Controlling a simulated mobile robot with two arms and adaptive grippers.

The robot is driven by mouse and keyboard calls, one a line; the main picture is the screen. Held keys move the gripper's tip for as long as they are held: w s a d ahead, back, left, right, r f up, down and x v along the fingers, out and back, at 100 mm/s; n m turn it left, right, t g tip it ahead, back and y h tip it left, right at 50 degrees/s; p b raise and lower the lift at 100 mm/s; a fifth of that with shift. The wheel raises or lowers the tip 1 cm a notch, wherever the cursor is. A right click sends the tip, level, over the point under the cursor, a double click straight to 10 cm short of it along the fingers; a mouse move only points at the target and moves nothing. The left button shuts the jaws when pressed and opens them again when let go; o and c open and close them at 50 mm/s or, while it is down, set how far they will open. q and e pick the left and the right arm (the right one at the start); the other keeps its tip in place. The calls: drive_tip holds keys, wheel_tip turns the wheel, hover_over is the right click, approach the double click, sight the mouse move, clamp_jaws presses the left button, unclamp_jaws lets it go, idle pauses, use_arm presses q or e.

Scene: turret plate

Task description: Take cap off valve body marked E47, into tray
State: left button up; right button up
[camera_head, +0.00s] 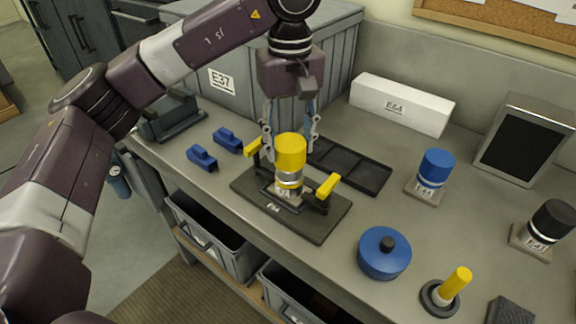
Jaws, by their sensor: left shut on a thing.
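A yellow cap (291,150) sits on a silver valve body (289,179) upright in a dark fixture plate (315,226) with two yellow-handled clamps. The label on this body is too small to read surely. My left gripper (291,136) reaches down from above and behind, its fingers on either side of the yellow cap, shut on it. The cap still appears seated on the body; any small gap is hidden. A black divided tray (376,178) lies right behind the fixture, partly hidden by the gripper. My right gripper is not in view.
A blue-capped body (436,168) and a black-capped body (551,219) stand to the right. A blue round container (384,253) and a yellow-handled tool (456,283) are in front. A white box (401,104) and a grey crate (335,70) stand behind.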

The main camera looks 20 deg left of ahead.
use_arm(q)
drive_tip(key=shift+r+p, duration=0.9)
drive_tip(key=shift+r, duration=0.6)
